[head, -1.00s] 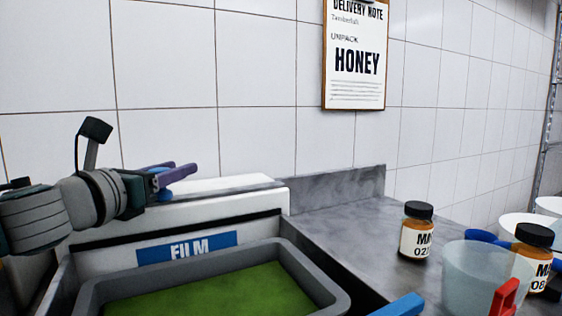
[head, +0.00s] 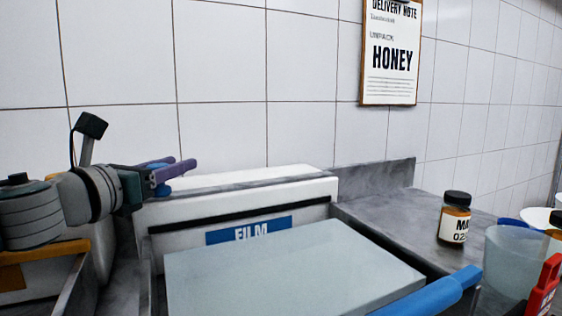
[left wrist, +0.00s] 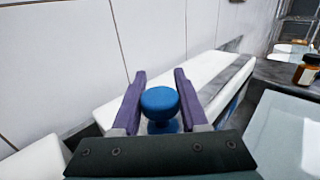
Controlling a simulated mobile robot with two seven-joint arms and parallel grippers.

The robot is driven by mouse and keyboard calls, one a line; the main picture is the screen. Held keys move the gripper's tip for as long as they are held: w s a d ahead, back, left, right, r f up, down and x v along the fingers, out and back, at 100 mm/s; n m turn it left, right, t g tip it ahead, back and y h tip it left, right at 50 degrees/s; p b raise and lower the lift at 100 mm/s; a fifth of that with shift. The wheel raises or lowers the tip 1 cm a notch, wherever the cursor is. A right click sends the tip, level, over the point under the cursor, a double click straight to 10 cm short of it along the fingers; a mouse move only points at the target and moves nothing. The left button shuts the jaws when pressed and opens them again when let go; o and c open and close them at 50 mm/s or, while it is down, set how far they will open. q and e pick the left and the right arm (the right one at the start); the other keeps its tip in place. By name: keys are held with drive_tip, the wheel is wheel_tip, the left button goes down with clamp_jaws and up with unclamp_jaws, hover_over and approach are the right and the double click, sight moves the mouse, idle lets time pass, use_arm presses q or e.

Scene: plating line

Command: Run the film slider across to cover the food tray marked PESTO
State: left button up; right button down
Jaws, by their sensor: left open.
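The film unit is a white housing (head: 270,190) with a blue FILM label (head: 249,230). A pale grey-blue flat sheet (head: 290,270) lies in front of it, over the place of the tray. The tray, its green food and any PESTO mark are hidden. My left gripper (head: 180,168) is at the housing's left end. In the left wrist view its purple fingers (left wrist: 160,76) are open, one on each side of a blue round knob (left wrist: 160,101), with gaps beside it. The pale sheet also shows in the left wrist view (left wrist: 285,130). My right gripper is not in view.
A labelled jar (head: 454,218) and a translucent tub (head: 512,260) stand on the grey counter (head: 380,205) at right. A blue bar (head: 430,294) and a red piece (head: 543,288) are at front right. A HONEY note (head: 391,55) hangs on the tiled wall.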

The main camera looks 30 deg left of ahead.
use_arm(q)
drive_tip(key=o, duration=0.4)
drive_tip(key=shift+o, duration=0.2)
drive_tip(key=shift+s, duration=0.15)
drive_tip(key=s+d, duration=0.1)
drive_tip(key=s, duration=0.8)
drive_tip(key=shift+s, duration=0.3)
